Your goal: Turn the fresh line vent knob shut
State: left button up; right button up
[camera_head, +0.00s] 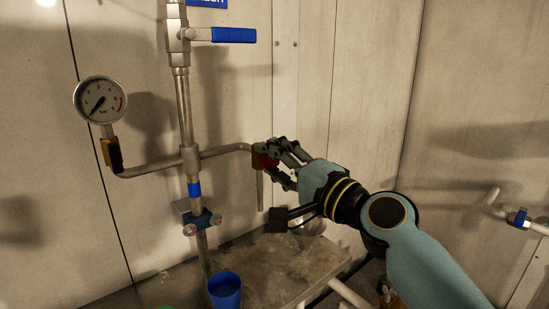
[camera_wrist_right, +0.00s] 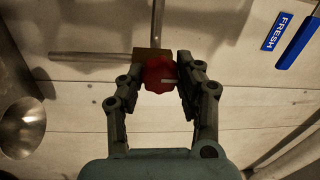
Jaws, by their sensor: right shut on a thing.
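The vent knob is a small red round knob (camera_wrist_right: 159,75) on a brass block (camera_wrist_right: 150,54), with a pale mark on its face. In the head view the red knob (camera_head: 264,161) sits at the right end of the branch pipe, partly hidden by my fingers. My right gripper (camera_head: 275,160) is around it. In the right wrist view my right gripper's fingers (camera_wrist_right: 160,85) stand on both sides of the knob, shut on it. The fresh line is a vertical steel pipe (camera_head: 184,110) with a blue lever handle (camera_head: 234,35). My left gripper is not in view.
A pressure gauge (camera_head: 100,99) stands at the left end of the branch pipe (camera_head: 150,168). A blue cup (camera_head: 225,290) stands below the pipe. A metal funnel (camera_wrist_right: 22,127) shows at the left in the wrist view. A blue FRESH sign (camera_wrist_right: 278,31) is on the wall.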

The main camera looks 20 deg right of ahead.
dwell(0.4)
jog(key=o, duration=1.2)
jog(key=shift+s, duration=0.1)
jog(key=v, duration=1.1)
jog(key=shift+s+d, duration=0.25)
jog(key=shift+s, duration=0.1)
jog(key=shift+f, duration=0.1)
